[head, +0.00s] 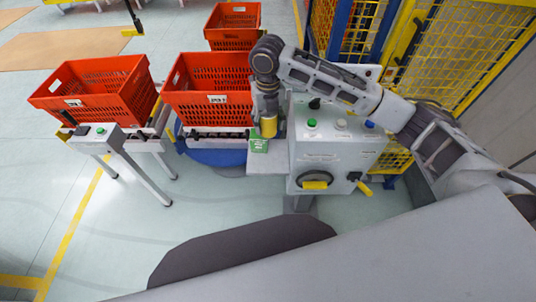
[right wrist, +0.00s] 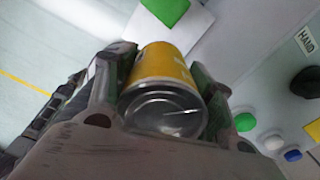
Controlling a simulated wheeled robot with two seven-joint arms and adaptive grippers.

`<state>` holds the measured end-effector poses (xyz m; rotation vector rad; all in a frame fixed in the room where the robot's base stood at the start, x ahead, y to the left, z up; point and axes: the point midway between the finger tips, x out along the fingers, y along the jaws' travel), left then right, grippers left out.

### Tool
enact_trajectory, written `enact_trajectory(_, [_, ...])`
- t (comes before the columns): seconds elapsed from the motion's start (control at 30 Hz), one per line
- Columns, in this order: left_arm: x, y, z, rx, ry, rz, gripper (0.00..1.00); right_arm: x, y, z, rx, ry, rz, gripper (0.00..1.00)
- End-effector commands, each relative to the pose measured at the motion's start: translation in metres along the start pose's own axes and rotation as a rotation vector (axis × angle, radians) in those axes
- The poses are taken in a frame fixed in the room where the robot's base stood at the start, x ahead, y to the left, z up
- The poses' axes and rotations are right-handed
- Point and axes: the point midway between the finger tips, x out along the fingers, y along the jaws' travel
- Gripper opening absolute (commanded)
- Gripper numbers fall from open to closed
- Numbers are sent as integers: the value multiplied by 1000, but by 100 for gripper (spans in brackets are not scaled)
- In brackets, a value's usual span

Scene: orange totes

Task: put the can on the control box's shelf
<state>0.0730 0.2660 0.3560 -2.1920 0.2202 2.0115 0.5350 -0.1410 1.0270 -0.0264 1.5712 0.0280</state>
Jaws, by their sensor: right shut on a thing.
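The yellow can (head: 268,128) with a bare metal end is held by my right gripper (head: 266,112). In the right wrist view the can (right wrist: 165,80) sits between the two fingers of the right gripper (right wrist: 165,95), its metal end facing the camera. The grey control box (head: 335,150) stands just right of the gripper. Its shelf (head: 270,167) juts out from its left side, with the can above its back part. The shelf also shows in the right wrist view (right wrist: 195,30). I cannot tell whether the can touches anything below. My left gripper is not in view.
A green box (head: 259,146) is at the shelf's back left, close below the can. Orange totes (head: 205,90) (head: 95,88) stand on conveyors to the left. A yellow mesh fence (head: 440,45) is behind. The shelf's front part is bare.

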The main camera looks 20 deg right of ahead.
Motion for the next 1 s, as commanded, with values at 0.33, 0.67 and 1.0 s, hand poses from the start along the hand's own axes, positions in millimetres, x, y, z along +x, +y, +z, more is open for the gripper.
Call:
enact_trajectory(0.33, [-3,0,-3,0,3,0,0,42,0,-1,0,3,0,19])
enact_trajectory(0.67, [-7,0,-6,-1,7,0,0,95,0,-1,1,2,0,19])
enact_trajectory(1.0, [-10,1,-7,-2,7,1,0,136,0,0,0,1,0,19])
